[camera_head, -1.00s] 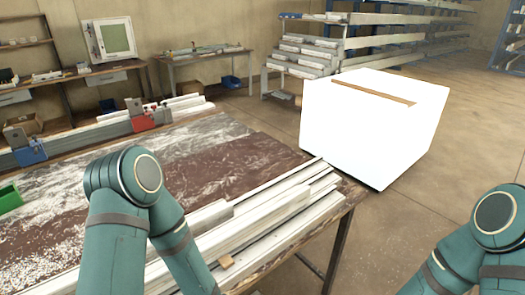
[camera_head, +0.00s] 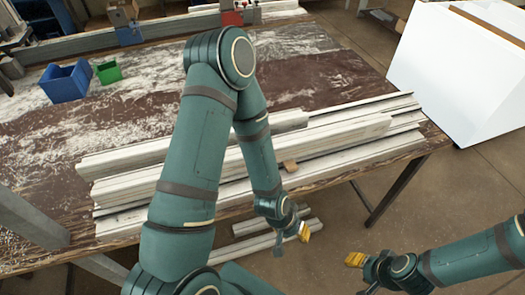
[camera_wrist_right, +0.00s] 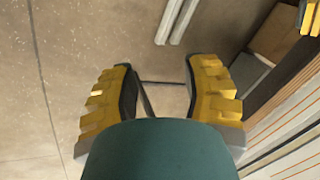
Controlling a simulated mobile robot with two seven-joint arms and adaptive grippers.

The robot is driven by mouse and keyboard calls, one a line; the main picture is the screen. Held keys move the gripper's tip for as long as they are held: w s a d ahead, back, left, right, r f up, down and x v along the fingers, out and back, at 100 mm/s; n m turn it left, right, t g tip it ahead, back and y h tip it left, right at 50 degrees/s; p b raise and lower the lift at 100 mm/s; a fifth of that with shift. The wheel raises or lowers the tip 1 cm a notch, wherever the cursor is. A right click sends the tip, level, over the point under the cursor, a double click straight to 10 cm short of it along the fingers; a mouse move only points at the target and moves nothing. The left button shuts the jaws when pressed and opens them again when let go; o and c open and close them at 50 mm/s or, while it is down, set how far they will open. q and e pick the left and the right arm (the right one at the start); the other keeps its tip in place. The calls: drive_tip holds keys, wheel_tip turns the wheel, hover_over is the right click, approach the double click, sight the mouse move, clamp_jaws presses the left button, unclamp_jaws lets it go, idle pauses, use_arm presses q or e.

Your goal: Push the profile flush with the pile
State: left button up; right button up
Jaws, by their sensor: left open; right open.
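A pile of long white profiles (camera_head: 345,131) lies along the front of the bench. Their ends are staggered at both sides, and I cannot tell which profile is the one meant. My left arm crosses in front of the pile and hides part of its middle. My left gripper (camera_head: 292,238), with a yellow fingertip, is open and empty just off the bench's front edge, apart from the pile. My right gripper (camera_head: 357,262) is farther right, over the floor and clear of the bench. In the right wrist view its yellow fingers (camera_wrist_right: 163,88) are apart with nothing between them.
A small wooden block (camera_head: 290,167) lies on the pile. Blue (camera_head: 66,82) and green (camera_head: 108,72) bins stand on the dusty bench (camera_head: 300,72) at back left. A white box (camera_head: 460,75) stands right of the bench. More profiles (camera_head: 275,240) lie below the front edge.

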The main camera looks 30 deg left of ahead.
drive_tip(key=shift+o, duration=0.2)
idle(0.3)
clamp_jaws()
drive_tip(key=shift+w+d, duration=0.1)
